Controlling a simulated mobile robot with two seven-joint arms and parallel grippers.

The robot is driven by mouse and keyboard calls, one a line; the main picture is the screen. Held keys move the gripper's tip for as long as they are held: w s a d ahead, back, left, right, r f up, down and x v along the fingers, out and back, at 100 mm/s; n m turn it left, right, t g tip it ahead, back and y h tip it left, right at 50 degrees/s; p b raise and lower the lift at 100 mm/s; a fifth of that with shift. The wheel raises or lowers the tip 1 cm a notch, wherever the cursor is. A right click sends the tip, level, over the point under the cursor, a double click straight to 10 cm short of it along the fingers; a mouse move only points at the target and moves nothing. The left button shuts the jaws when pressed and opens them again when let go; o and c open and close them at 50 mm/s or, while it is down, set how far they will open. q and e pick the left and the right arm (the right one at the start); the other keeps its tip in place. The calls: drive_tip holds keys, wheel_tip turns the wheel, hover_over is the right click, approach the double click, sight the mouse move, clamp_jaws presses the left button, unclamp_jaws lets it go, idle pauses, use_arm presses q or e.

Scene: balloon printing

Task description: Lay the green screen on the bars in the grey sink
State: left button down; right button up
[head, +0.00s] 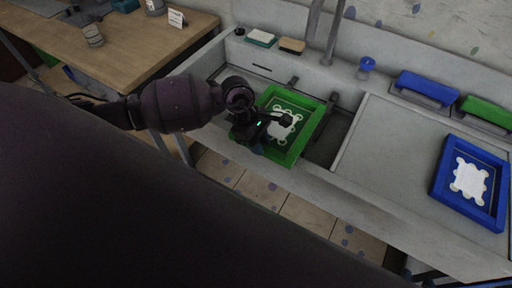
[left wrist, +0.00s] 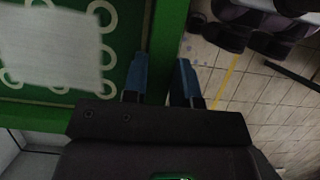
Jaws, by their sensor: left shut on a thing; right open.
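The green screen (head: 313,122), a green frame with a pale printed pattern in its middle, is over the grey sink (head: 322,151). Its near edge overlaps the sink's front rim. My left gripper (head: 258,140) is at the screen's near left side. In the left wrist view, the blue fingers (left wrist: 161,82) stand on either side of one green frame bar (left wrist: 168,40), shut on it. Dark bar ends (head: 334,99) show beyond the screen; the rest of the bars is hidden. I cannot tell whether the screen touches them. My right gripper is not in view.
A blue screen (head: 440,185) lies on the grey counter (head: 380,150) right of the sink. A blue block (head: 427,88) and a green block (head: 487,113) are along the back. A tap (head: 332,35) rises behind the sink. A wooden table (head: 130,45) stands at the left.

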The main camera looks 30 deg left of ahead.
sight(277, 130)
use_arm(q)
drive_tip(key=shift+w+d+f+b, duration=0.15)
drive_tip(key=shift+w+b, duration=0.4)
drive_tip(key=shift+w, duration=0.9)
drive_tip(key=shift+w+f+b, duration=0.2)
drive_tip(key=shift+w+b, duration=0.55)
drive_tip(key=shift+w, duration=0.9)
drive_tip(key=shift+w+d+f+b, duration=0.15)
drive_tip(key=shift+w+b, duration=0.2)
drive_tip(key=shift+w, duration=0.3)
drive_tip(key=shift+w+a+f+b, duration=0.1)
drive_tip(key=shift+w+b, duration=0.25)
drive_tip(key=shift+w, duration=0.25)
drive_tip(key=shift+w+f+b, duration=0.95)
drive_tip(key=shift+w, duration=0.05)
drive_tip(key=w+f+b, duration=0.2)
drive_tip(key=f, duration=0.1)
drive_tip(key=f+b, duration=0.1)
drive_tip(key=shift+w+f, duration=0.15)
drive_tip(key=shift+w, duration=0.25)
use_arm(e)
wheel_tip(277, 130, down, 10)
drive_tip(key=s, duration=0.1)
drive_tip(key=shift+a+g, duration=0.15)
drive_tip(key=shift+g, duration=0.15)
